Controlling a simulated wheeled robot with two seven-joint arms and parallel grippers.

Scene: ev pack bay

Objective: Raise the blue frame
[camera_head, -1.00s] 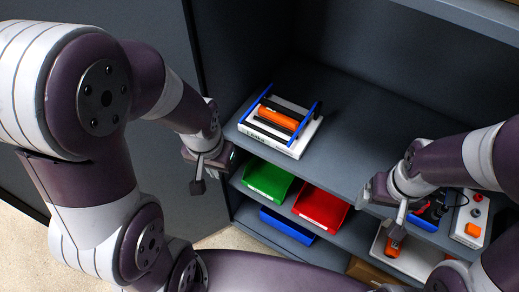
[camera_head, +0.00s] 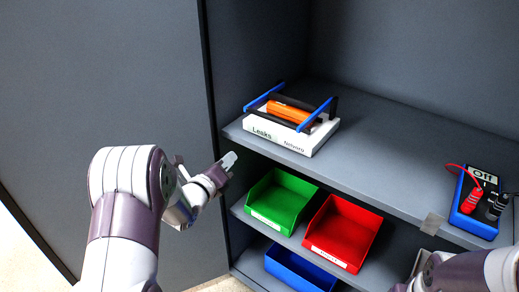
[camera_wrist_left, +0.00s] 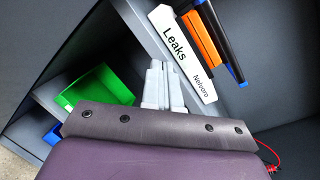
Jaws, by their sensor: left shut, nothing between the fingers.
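The blue frame (camera_head: 317,114), with two blue side bars and dark cross bars, stands over an orange block (camera_head: 293,109) on a white base labelled "Leaks" and "Nelvoro" (camera_head: 283,135), on the upper shelf. In the left wrist view, part of the frame (camera_wrist_left: 238,74) shows at the upper right, beside the white base. My left gripper (camera_head: 229,161) is left of the shelf's front edge, apart from the frame. Its fingers (camera_wrist_left: 156,78) are shut and empty. My right arm enters at the lower right of the head view; its jaws cannot be made out clearly.
The upper shelf (camera_head: 390,135) is clear right of the base. A blue-cased meter reading "Off" (camera_head: 473,215) with red and black leads is at its right. Below are green (camera_head: 279,203), red (camera_head: 343,236) and blue (camera_head: 300,268) bins. A cabinet panel (camera_head: 110,110) stands left.

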